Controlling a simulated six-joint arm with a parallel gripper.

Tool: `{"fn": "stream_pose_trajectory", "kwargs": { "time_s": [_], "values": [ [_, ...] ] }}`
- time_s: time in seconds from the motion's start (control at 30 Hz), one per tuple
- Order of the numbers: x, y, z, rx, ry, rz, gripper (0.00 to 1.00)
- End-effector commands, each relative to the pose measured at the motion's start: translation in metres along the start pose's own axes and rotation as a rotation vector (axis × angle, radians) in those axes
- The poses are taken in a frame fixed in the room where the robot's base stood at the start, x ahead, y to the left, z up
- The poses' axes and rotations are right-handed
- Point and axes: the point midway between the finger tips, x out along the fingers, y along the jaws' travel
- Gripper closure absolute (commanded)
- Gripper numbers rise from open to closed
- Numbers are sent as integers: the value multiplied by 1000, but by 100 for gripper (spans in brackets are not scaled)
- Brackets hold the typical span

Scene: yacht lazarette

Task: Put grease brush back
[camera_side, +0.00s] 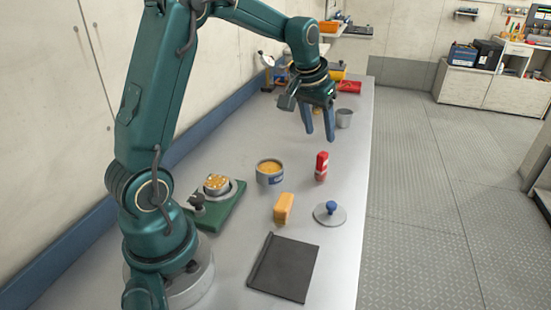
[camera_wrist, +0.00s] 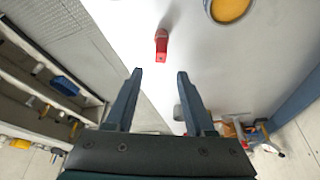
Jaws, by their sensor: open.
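My gripper (camera_side: 319,136) is open and empty, pointing down above the bench, beyond the red bottle-like item (camera_side: 321,168). In the wrist view my gripper (camera_wrist: 160,72) shows two spread fingers with nothing between them, and the red item (camera_wrist: 161,47) is ahead of the fingertips. An open tin (camera_side: 270,178) of yellow grease-like stuff stands left of the red item; the tin also shows at the wrist view's top edge (camera_wrist: 228,9). A grey cup (camera_side: 344,119) stands close right of the fingers. I cannot make out a grease brush for certain.
A round lid with a blue knob (camera_side: 330,209), a yellow-orange block (camera_side: 283,207) and a black tray (camera_side: 283,270) lie on the nearer bench (camera_side: 232,285). A red object (camera_side: 349,87) and an orange cylinder (camera_side: 336,75) lie farther back.

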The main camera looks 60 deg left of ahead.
Motion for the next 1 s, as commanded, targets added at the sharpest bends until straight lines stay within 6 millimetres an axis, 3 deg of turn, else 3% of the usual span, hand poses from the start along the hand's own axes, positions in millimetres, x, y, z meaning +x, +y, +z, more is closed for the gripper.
{"fn": "stream_pose_trajectory", "kwargs": {
  "time_s": [0.17,0.3,0.5,0.73,0.83,1.0],
  "values": [
    [-30,17,18,47,20,20,46],
    [-65,37,54,118,44,50,46],
    [-101,53,119,223,77,99,46],
    [-114,56,183,320,107,148,46],
    [-114,56,198,344,114,160,46],
    [-113,55,208,358,117,168,46]
  ]
}}
